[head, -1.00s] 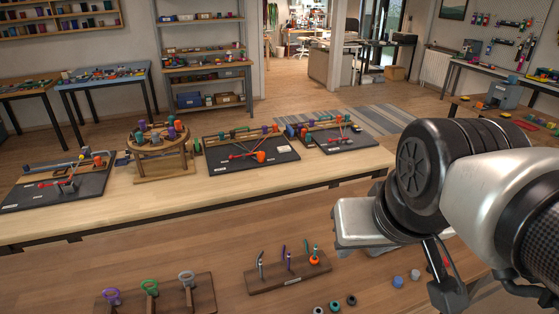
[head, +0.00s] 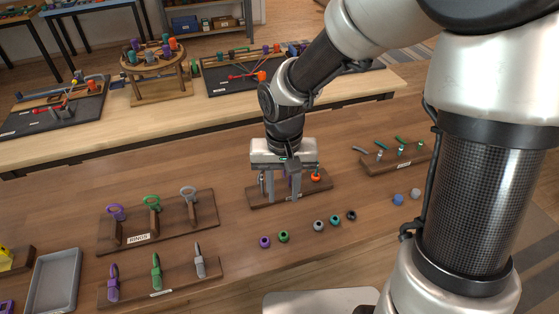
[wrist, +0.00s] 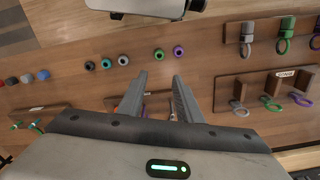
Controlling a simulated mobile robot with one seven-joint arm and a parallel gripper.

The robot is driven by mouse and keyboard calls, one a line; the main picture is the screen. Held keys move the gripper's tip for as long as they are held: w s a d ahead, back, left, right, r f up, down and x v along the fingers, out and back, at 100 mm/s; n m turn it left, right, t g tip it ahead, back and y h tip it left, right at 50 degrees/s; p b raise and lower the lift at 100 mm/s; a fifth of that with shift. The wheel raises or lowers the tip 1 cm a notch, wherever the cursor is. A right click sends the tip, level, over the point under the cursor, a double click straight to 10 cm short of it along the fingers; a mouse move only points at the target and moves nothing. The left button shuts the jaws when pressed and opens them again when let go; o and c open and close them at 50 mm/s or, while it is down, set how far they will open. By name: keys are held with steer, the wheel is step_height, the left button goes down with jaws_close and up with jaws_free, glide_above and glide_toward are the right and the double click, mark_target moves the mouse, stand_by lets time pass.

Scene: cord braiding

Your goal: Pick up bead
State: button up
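A row of small beads lies on the wooden table in front of my gripper: purple (head: 264,242), green (head: 284,237), grey (head: 319,225), teal (head: 335,221) and black (head: 351,215). A blue bead (head: 397,199) and a light grey bead (head: 415,194) lie farther right. My gripper (head: 284,197) points down, open and empty, in front of the small peg board (head: 262,199), which it partly hides. In the wrist view my gripper's (wrist: 160,80) fingers are apart, with the purple bead (wrist: 178,51) and green bead (wrist: 159,53) just beyond the tips.
The peg board holds an orange piece (head: 316,178). A rings rack (head: 180,230) and a rack of coloured-handled tools (head: 180,284) stand at left, beside a grey tray (head: 54,282). Another rack (head: 380,167) stands at right. The table between the beads and racks is clear.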

steer(key=b, duration=0.2)
glide_above(284, 231)
steer(key=s, duration=0.1)
step_height(284, 231, down, 11)
steer(key=shift+a+f+b, duration=0.1)
steer(key=shift+f+b, duration=0.45)
steer(key=shift+f, duration=2.75)
steer(key=c, duration=0.8)
